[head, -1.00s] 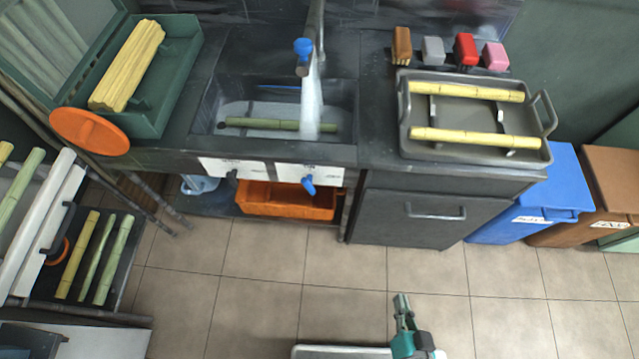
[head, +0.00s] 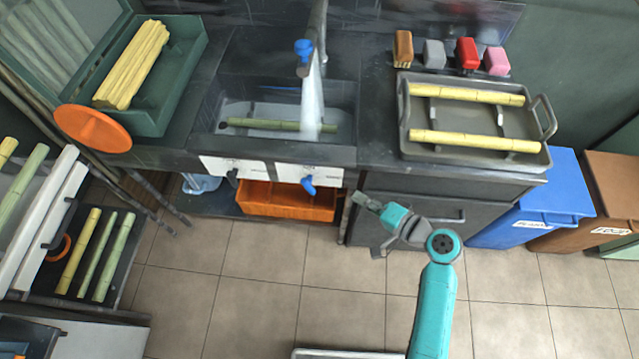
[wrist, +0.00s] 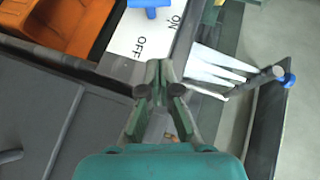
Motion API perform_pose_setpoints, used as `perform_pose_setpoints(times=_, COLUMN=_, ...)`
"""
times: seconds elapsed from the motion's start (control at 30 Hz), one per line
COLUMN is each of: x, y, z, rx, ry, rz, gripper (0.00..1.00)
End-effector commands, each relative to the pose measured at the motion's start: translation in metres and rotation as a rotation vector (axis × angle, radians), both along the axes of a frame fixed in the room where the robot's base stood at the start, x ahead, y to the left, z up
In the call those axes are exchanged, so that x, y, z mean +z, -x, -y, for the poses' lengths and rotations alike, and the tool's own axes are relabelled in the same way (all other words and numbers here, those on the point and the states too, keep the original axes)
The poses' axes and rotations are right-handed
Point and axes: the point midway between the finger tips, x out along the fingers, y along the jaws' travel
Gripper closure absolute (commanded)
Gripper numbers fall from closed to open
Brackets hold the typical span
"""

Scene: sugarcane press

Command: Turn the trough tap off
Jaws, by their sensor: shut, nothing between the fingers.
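Water runs in a white stream from the grey spout (head: 318,40) into the trough (head: 345,100). A blue knob (head: 303,47) sits on the spout. On the trough's front, a blue lever (head: 308,186) hangs below the right white label (head: 318,177). In the wrist view the label (wrist: 143,35) reads ON and OFF, and the blue lever (wrist: 150,4) shows at the ON end, cut by the top edge. My gripper (head: 358,199) is shut and empty, right of the lever and apart from it in the head view. Its fingertips (wrist: 158,80) also show in the wrist view.
A dark lever (head: 232,178) hangs below the left label. An orange crate (head: 285,202) stands under the trough. A grey cabinet (head: 400,190) is beside my gripper, with a cane tray (head: 475,157) on top. The tiled floor in front is clear.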

Motion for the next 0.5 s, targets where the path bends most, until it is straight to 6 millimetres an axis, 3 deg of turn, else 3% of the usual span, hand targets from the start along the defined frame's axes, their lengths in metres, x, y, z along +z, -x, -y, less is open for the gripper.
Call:
perform_pose_setpoints(times=0.23, x=0.002, y=-0.011, z=-0.011, rx=0.021, ry=-0.015, rz=0.001, gripper=1.00)
perform_pose_setpoints(times=0.5, x=-0.011, y=-0.038, z=-0.047, rx=0.021, ry=-0.014, rz=0.002, gripper=1.00)
